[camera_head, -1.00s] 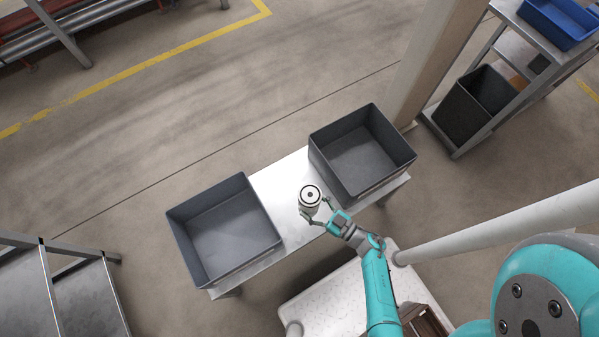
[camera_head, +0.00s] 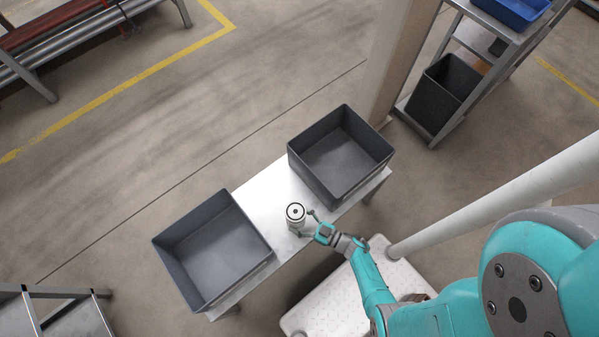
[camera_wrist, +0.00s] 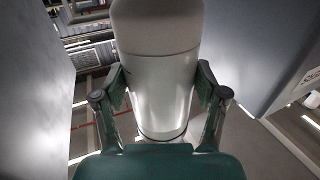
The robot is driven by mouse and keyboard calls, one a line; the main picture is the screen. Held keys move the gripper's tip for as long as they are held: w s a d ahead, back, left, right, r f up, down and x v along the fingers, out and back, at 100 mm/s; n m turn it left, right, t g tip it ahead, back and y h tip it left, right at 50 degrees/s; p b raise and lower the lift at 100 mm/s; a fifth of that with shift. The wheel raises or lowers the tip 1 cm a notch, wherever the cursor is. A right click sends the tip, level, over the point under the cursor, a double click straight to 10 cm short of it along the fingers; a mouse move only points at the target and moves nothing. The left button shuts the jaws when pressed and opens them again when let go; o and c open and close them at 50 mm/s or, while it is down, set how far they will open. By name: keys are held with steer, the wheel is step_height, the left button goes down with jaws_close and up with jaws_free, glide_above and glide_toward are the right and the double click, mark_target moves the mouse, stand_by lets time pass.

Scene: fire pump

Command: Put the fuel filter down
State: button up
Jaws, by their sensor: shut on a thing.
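The fuel filter (camera_head: 295,214) is a white cylinder with a dark ring and dot on its top, upright between the two grey bins at the metal table (camera_head: 262,194). My gripper (camera_head: 303,224) reaches it from the lower right, with a finger on each side. In the wrist view the filter (camera_wrist: 160,80) fills the middle, and my gripper (camera_wrist: 160,92) is shut on its sides. I cannot tell whether its base touches the table.
One grey bin (camera_head: 183,275) stands on the table's left end, another (camera_head: 372,178) on its right end, both empty. A pillar (camera_head: 399,60) rises behind the right bin. A metal rack (camera_head: 462,45) with a blue bin (camera_head: 512,10) stands at the upper right.

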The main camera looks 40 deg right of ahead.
steer(key=shift+f, duration=0.3)
steer(key=o, duration=1.6)
steer(key=shift+r, duration=0.1)
